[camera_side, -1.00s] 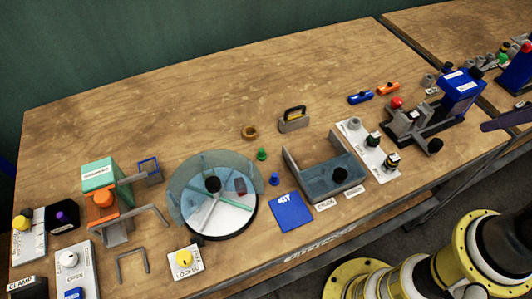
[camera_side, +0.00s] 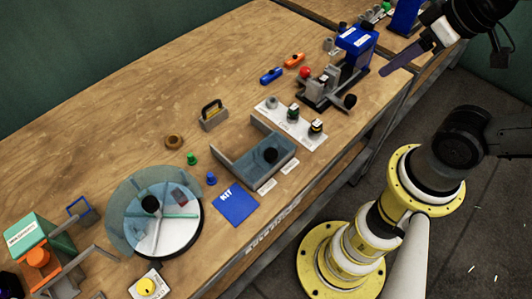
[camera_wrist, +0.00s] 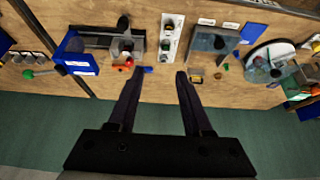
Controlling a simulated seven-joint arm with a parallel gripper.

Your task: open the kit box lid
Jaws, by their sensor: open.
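A grey box with a see-through bluish lid and a black knob (camera_side: 262,158) stands near the table's front edge; I take it as the kit box. Its lid looks shut. It also shows in the wrist view (camera_wrist: 213,42). A flat blue panel marked KIT (camera_side: 237,205) lies just left of it, apart from it. My gripper (camera_wrist: 160,74) is open and empty, its two long dark fingers spread. In the side view a finger shows at the upper right, well away from the box.
A round turntable with a clear cover (camera_side: 165,225) stands left of the panel. A white plate with several knobs (camera_side: 290,123) is right of the box. A blue press (camera_side: 345,62) stands farther right. Free table (camera_side: 120,130) lies at the back left.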

